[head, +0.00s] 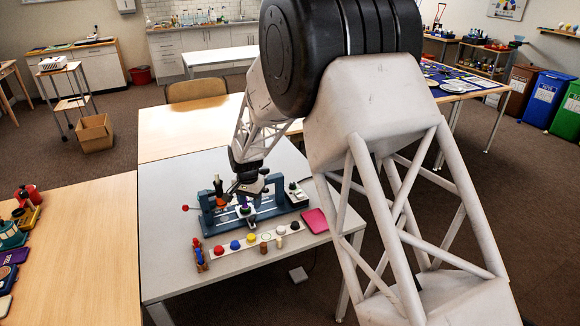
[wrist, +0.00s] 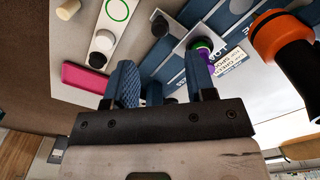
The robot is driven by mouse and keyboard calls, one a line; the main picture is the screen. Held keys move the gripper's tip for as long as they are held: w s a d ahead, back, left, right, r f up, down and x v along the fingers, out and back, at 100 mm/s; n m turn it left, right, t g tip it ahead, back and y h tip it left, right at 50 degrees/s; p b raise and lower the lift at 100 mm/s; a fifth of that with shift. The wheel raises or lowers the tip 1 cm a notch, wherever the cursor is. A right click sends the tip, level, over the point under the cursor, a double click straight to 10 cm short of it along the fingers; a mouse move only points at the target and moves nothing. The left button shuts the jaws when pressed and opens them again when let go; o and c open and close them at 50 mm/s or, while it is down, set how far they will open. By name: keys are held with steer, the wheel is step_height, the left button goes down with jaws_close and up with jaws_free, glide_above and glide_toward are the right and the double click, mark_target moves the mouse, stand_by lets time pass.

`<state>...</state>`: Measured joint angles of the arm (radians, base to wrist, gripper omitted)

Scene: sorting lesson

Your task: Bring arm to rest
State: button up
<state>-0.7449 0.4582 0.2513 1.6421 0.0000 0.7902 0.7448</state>
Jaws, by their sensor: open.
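My arm reaches down over the grey table (head: 165,255). My gripper (head: 247,193) hangs just above the blue fixture (head: 290,200). In the wrist view my gripper (wrist: 162,78) has its two blue fingers spread apart, and I see nothing held between them. A purple and green piece (wrist: 204,46) on the fixture shows beyond the right finger. The gripper partly hides the middle of the fixture. I cannot tell the exact height of the fingertips above it.
An orange and black upright part (wrist: 272,38) stands close at the gripper's right in the wrist view. A white strip with several coloured pieces (head: 250,238) lies in front of the fixture. A pink pad (head: 315,220) lies right. The table's left front is clear.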

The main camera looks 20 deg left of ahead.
steer(key=shift+d, duration=0.1)
steer(key=s+d+r, duration=0.2)
steer(key=d+r, duration=0.6)
steer(key=d, duration=0.4)
steer(key=s+d+r+t, duration=0.1)
steer(key=s+d+r, duration=0.2)
steer(key=d+r, duration=0.7)
steer(key=s+d+r, duration=0.2)
steer(key=d+r, duration=0.4)
steer(key=d, duration=0.8)
steer(key=s+d+r+t, duration=0.1)
steer(key=s+d+r, duration=0.3)
steer(key=s+d, duration=0.9)
steer(key=s+d+f, duration=0.1)
steer(key=s+d, duration=1)
steer(key=s, duration=0.4)
steer(key=shift+s+t, duration=0.25)
steer(key=shift+t, duration=0.05)
steer(key=shift+d, duration=0.1)
